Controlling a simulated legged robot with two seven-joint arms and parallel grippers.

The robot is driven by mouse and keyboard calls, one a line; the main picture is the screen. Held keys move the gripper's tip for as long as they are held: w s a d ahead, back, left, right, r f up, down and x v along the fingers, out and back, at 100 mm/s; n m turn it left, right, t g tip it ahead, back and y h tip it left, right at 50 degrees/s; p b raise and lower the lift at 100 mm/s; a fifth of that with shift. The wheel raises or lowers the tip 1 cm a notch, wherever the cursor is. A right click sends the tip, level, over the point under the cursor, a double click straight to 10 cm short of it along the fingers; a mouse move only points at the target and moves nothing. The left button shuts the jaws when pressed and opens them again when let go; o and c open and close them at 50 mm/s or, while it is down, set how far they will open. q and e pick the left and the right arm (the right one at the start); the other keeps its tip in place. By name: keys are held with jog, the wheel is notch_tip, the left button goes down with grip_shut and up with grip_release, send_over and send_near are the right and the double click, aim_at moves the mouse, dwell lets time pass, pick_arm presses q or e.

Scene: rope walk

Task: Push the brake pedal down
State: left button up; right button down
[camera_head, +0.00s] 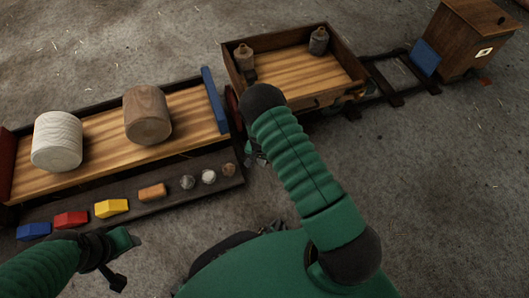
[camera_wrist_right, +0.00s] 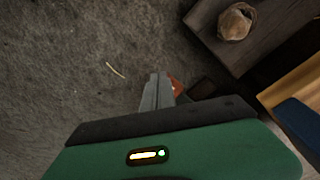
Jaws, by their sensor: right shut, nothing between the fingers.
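My right gripper (camera_wrist_right: 157,84) is shut and empty, its grey fingers pointing down toward the floor in the right wrist view. A small orange-red piece (camera_wrist_right: 177,86) shows just beside the fingertips, partly hidden by them; it may be the brake pedal, but I cannot tell, nor whether they touch. In the head view my right gripper (camera_head: 257,158) is small and mostly behind my arm, beside the right end of the left cart. My left gripper (camera_head: 120,260) is at the lower left, near the cart's front ledge; its finger opening is unclear.
The left cart (camera_head: 95,183) carries a white and a brown cylinder. Its front ledge (camera_head: 120,203) holds coloured blocks and several round lumps. A second cart (camera_head: 290,75) with two grey bottles stands behind my right arm, near rails and a wooden box (camera_head: 470,40). Concrete floor (camera_head: 440,180) is clear at right.

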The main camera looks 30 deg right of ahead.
notch_tip(320, 180, up, 17)
jog(key=s+a+p, duration=0.1)
jog(key=p, duration=0.9)
jog(key=shift+a+f, duration=0.15)
jog(key=shift+f, duration=0.05)
